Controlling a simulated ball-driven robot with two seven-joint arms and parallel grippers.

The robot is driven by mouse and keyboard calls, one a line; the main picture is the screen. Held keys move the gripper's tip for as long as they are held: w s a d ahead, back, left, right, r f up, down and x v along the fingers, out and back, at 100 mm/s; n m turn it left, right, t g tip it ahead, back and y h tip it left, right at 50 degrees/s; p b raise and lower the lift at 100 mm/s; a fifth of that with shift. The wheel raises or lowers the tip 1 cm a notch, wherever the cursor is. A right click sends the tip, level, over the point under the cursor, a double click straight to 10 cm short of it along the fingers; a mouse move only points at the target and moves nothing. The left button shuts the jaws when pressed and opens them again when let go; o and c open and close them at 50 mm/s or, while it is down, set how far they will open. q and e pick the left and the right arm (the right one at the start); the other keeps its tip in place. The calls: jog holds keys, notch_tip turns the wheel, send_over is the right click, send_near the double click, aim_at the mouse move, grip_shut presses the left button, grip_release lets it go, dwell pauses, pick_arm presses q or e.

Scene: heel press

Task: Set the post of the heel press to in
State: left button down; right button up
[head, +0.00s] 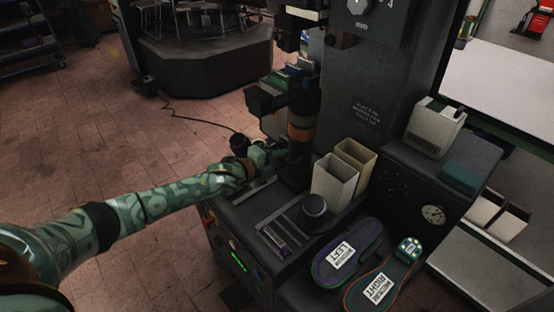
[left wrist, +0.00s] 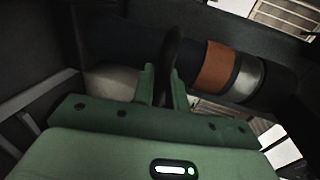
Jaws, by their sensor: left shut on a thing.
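The heel press (head: 358,90) is a dark machine with a tall column. Its post (head: 303,118) stands upright with an orange-brown band; in the left wrist view the post (left wrist: 215,68) shows the band beside a metal ring. My left gripper (head: 280,155) is at the base of the post. In the left wrist view its green fingers (left wrist: 163,88) are shut on a thin dark upright part (left wrist: 171,55) next to the post. I cannot tell from the head view exactly what is between the fingers. My right gripper is not in view.
Two cream bins (head: 335,178) stand right of the post. A round black knob (head: 315,204) is in front of them. Left insole (head: 345,252) and right insole (head: 385,277) lie on the front right. A gauge (head: 433,214) is at the right. Open brick floor lies left.

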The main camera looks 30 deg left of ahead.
pick_arm(q)
jog(key=shift+r, duration=0.1)
jog(key=c, duration=1.7)
grip_release()
jog(key=shift+o, duration=1.1)
jog(key=shift+w+d, duration=0.1)
jog(key=shift+w, duration=0.1)
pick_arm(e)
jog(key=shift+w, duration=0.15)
pick_arm(q)
jog(key=p+v, duration=0.5)
jog(key=v, duration=1.1)
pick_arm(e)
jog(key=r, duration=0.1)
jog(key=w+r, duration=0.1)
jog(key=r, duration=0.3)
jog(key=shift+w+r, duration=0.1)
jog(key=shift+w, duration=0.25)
pick_arm(q)
jog(key=shift+s, duration=0.1)
